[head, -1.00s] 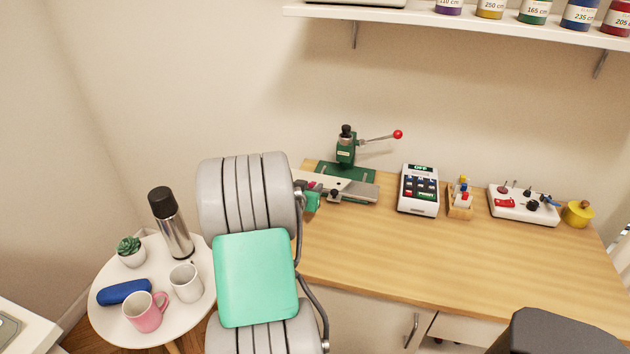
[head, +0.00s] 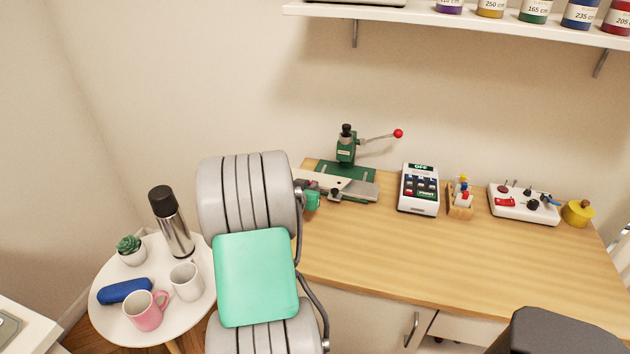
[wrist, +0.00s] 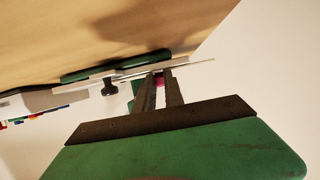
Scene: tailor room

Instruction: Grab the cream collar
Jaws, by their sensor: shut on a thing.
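The cream collar (head: 332,182) looks like a flat pale piece at the left end of the workbench, in front of the green press. In the wrist view it shows nearly edge-on as a thin pale strip (wrist: 194,66) at my fingertips. My gripper (wrist: 161,78) is shut at its edge, with a small pink patch showing between the fingers. In the head view my gripper's green part (head: 312,201) is at the collar's left end. My arm hides part of it, and the exact contact is too small to see.
The green press (head: 346,150) with a red-knobbed lever stands just behind. A calculator-like device (head: 419,190), a small wooden holder (head: 460,203) and a white tray (head: 523,207) stand to the right. The front of the workbench (head: 420,255) is clear. A round side table (head: 190,318) holds mugs and a flask.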

